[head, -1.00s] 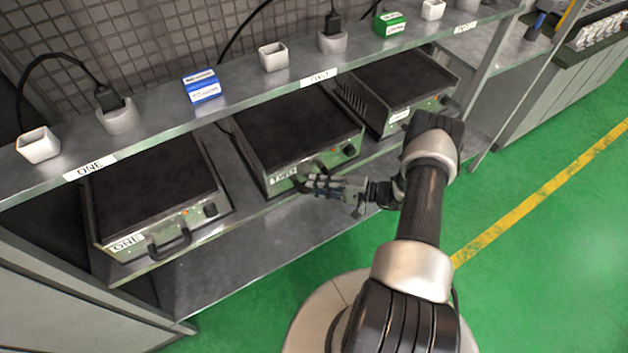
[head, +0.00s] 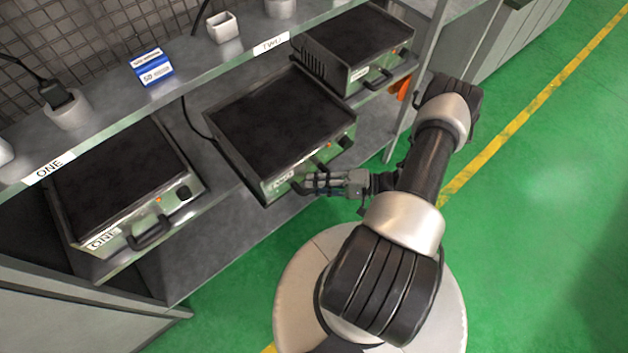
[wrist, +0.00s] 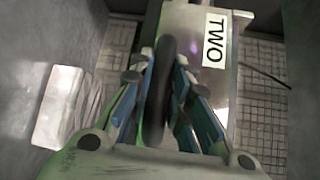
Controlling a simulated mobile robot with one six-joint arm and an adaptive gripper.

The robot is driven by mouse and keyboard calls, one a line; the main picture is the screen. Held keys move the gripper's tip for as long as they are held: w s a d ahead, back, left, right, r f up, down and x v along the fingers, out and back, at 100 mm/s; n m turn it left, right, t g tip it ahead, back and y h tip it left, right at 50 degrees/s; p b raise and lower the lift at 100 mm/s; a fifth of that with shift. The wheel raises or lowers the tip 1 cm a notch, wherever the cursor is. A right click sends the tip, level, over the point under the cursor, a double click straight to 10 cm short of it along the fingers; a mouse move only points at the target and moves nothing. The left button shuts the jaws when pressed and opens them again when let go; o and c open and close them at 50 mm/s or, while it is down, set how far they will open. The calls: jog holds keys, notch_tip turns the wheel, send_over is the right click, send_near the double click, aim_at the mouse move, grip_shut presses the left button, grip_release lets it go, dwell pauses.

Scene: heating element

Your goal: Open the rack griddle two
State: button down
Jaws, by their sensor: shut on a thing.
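Griddle two (head: 285,128) is a green-grey box with a dark flat top, in the middle of the head view. It sticks out past the front edge of its shelf. My gripper (head: 308,184) is at its front and is shut on its black handle. In the wrist view the black handle (wrist: 158,95) lies between the two blue-edged fingers of the gripper (wrist: 160,100). The white "TWO" label (wrist: 214,39) shows on the griddle's front beside the handle. In the head view the fingers hide most of the handle.
Griddle one (head: 118,185) sits on the shelf to the left, and another griddle (head: 358,48) to the right. The upper shelf (head: 195,85) bears a blue box (head: 152,67) and white sockets. A shelf post (head: 414,85) stands right of the griddles. Green floor (head: 540,200) is free at the right.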

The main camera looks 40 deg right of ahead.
jog(key=c, duration=1.8)
grip_release()
jog(key=shift+d, duration=0.1)
jog(key=v, duration=1.2)
